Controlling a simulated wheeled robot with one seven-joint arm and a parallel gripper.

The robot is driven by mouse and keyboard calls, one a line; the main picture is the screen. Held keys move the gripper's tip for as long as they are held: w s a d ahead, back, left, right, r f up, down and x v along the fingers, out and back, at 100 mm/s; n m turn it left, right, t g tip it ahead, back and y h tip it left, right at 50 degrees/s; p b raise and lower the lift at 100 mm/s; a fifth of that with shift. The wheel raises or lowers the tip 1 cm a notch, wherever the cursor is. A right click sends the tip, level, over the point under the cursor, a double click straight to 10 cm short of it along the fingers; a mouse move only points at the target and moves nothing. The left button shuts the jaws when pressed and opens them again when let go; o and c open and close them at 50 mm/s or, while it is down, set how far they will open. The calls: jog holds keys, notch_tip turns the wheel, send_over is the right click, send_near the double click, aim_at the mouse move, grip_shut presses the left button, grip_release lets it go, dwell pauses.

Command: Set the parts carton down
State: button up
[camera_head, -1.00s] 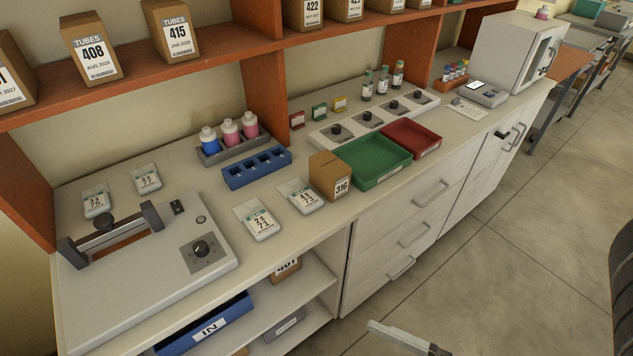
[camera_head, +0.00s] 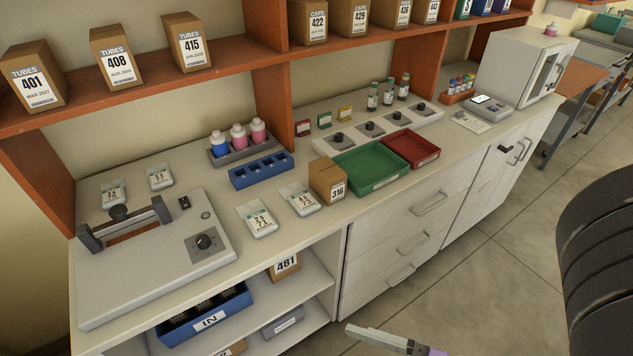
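A small brown carton labelled 316 (camera_head: 321,178) stands upright on the counter (camera_head: 285,236), at the left end of the green tray. Nothing is holding it. A pale bar with a dark end (camera_head: 378,338) enters at the bottom edge, in front of the drawers. It looks like part of my gripper, well below and apart from carton 316. None of the labels I can read says "parts".
A green tray (camera_head: 374,183) and red tray (camera_head: 438,161) lie right of the carton; white packets (camera_head: 256,221) and a blue rack (camera_head: 261,182) lie left. Cartons line the upper shelf (camera_head: 150,93). Below are a blue IN bin (camera_head: 236,306) and carton 481 (camera_head: 285,275). A dark ribbed shape (camera_head: 605,250) fills the right edge.

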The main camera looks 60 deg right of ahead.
aim_at(339, 183)
jog(key=w+d+f+m+g+h, duration=0.1)
jog(key=w+d+f+m+h, duration=0.25)
jog(key=w+d, duration=0.35)
jog(key=w+d+f+m+g+h, duration=0.1)
jog(key=w+d+f+m+h, duration=0.2)
jog(key=w+d+f, duration=0.4)
jog(key=d+r, duration=0.2)
jog(key=d, duration=0.5)
jog(key=w+d+r+m+h, duration=0.1)
jog(key=d+r, duration=0.1)
jog(key=d, duration=0.6)
jog(key=d+r+h, duration=0.1)
jog(key=d+r, duration=0.2)
jog(key=d, duration=0.5)
jog(key=shift+w+d+r+m+g, duration=0.1)
jog(key=shift+w+d+m+g, duration=0.05)
jog(key=shift+w+m+g, duration=0.2)
jog(key=shift+w+d, duration=0.2)
jog(key=shift+d, duration=0.05)
jog(key=shift+w+d+f+n+y, duration=0.1)
jog(key=shift+d+f+n+y, duration=0.1)
jog(key=shift+d+n+y, duration=0.5)
jog(key=shift+w+d+f+n+h+p, duration=0.15)
jog(key=shift+w+d+f+p, duration=0.15)
jog(key=shift+w, duration=0.3)
jog(key=shift+w+d+f+n+h+p, duration=0.15)
jog(key=shift+w+p, duration=0.1)
jog(key=shift+w, duration=0.35)
jog(key=shift+p+x, duration=0.7)
jog(key=shift+x, duration=1.8)
